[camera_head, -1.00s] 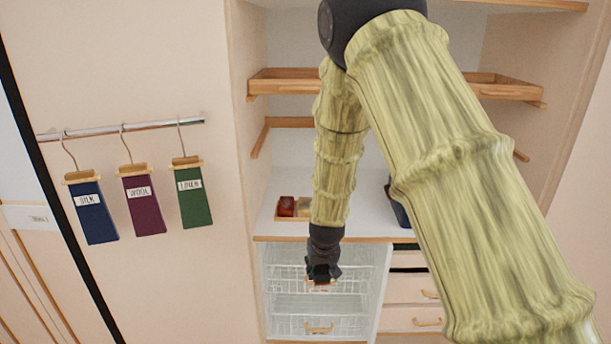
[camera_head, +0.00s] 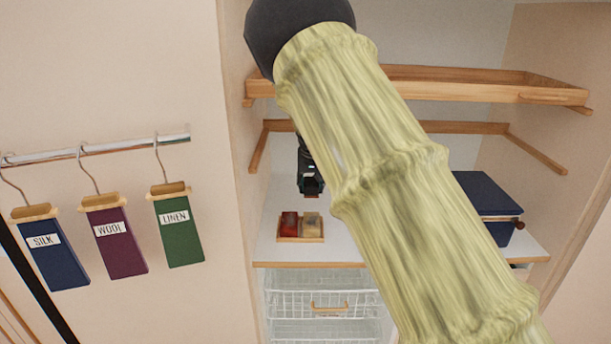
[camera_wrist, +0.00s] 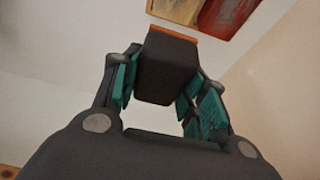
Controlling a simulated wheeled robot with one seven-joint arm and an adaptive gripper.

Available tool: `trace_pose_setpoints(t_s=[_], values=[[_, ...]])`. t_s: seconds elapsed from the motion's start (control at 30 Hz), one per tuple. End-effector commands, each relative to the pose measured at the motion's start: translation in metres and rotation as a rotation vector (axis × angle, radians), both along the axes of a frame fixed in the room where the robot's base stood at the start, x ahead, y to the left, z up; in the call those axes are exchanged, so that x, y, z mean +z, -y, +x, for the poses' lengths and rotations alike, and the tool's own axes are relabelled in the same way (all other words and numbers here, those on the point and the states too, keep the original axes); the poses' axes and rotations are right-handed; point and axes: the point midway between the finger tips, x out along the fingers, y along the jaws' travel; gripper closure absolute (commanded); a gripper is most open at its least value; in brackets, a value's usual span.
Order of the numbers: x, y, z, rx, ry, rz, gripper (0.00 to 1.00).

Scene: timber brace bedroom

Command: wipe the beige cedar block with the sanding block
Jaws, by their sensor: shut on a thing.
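The beige cedar block (camera_head: 311,223) sits in the right part of a small wooden tray (camera_head: 300,241) on the white shelf, beside a red block (camera_head: 289,223). My gripper (camera_head: 311,188) is above and behind the tray in the head view, apart from the blocks. In the wrist view my gripper (camera_wrist: 163,85) is shut on the sanding block (camera_wrist: 166,68), a dark block with an orange-brown face at its far end. The tray's blocks show only partly at the top edge of the wrist view, one of them deep red. My arm partly hides the gripper in the head view.
A dark blue box (camera_head: 487,203) stands on the shelf at right. A wire basket (camera_head: 325,303) is below. Hangers with swatches hang from a rail (camera_head: 100,150) at left. The shelf around the tray looks clear.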

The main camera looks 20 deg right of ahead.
Motion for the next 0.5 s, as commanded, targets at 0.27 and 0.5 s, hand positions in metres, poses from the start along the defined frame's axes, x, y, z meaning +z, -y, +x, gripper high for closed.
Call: trace_pose_setpoints(t_s=[0.27, 0.5], values=[[0.008, 0.001, -0.020, -0.001, 0.020, -0.001, 0.77], [-0.011, 0.001, -0.018, -0.002, 0.017, -0.002, 0.77]])
